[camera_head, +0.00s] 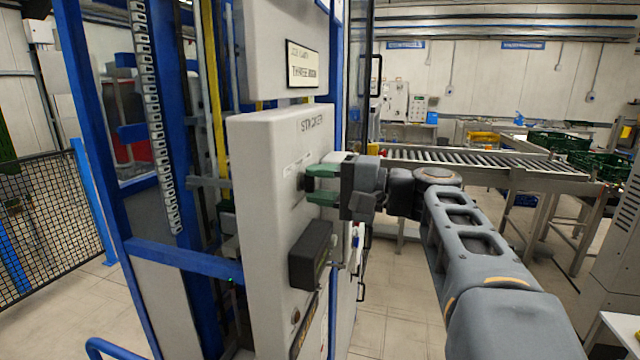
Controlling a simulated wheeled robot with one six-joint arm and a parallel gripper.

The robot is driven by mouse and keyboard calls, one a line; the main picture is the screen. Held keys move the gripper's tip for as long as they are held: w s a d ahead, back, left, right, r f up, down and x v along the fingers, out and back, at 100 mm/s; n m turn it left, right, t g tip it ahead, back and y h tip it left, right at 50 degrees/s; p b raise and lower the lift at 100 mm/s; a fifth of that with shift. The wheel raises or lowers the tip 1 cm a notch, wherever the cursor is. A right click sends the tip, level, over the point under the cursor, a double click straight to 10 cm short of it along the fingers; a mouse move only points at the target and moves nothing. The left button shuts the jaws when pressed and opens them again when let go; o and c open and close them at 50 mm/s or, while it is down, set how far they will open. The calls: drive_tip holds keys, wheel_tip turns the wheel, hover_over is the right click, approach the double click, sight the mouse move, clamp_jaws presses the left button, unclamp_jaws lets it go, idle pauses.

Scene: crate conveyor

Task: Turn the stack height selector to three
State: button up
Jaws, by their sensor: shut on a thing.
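The stack height selector (307,182) is a small dark knob on the front of a white control box (262,190) marked STACKER. Most of it is hidden by my gripper, so I cannot tell which position it points to. My gripper (319,185) reaches in from the right. Its two green fingers, one above the other, are shut on the selector close to the box front.
A sign (303,65) above the box seems to read THREE. A black box (310,254) sticks out below my gripper. Blue frame posts (88,130) stand at left. A roller conveyor (470,160) with green crates (560,141) lies behind at right.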

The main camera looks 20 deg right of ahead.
drive_tip(key=o, duration=0.9)
drive_tip(key=shift+o, duration=0.2)
drive_tip(key=b+v, duration=0.2)
drive_tip(key=v, duration=1.1)
drive_tip(key=shift+s+d, duration=0.25)
drive_tip(key=shift+d, duration=0.1)
